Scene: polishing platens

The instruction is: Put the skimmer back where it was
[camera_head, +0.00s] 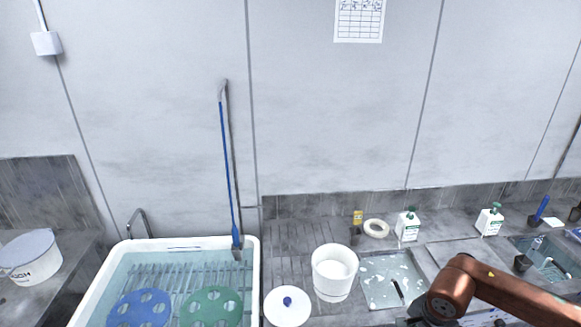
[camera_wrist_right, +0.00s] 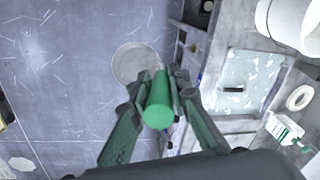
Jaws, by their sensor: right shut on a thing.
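My right gripper (camera_wrist_right: 160,88) is shut on the green handle of the skimmer (camera_wrist_right: 158,108) in the right wrist view. The skimmer's round pale grey disc (camera_wrist_right: 133,63) shows beyond the fingers, over a scratched blue-grey surface. I cannot tell whether the disc touches anything. In the head view my right arm reaches in at the lower right, and its gripper and the skimmer are out of the picture. My left gripper is not in view in either picture.
A basin (camera_head: 252,290) holds blue and green perforated discs. A blue-handled pole (camera_head: 227,170) leans on the wall. A white bucket (camera_head: 334,272), a lid (camera_head: 287,308) and a flecked sink (camera_head: 380,257) are on the counter. White bottles (camera_head: 408,226) and a tape roll (camera_head: 377,228) stand behind.

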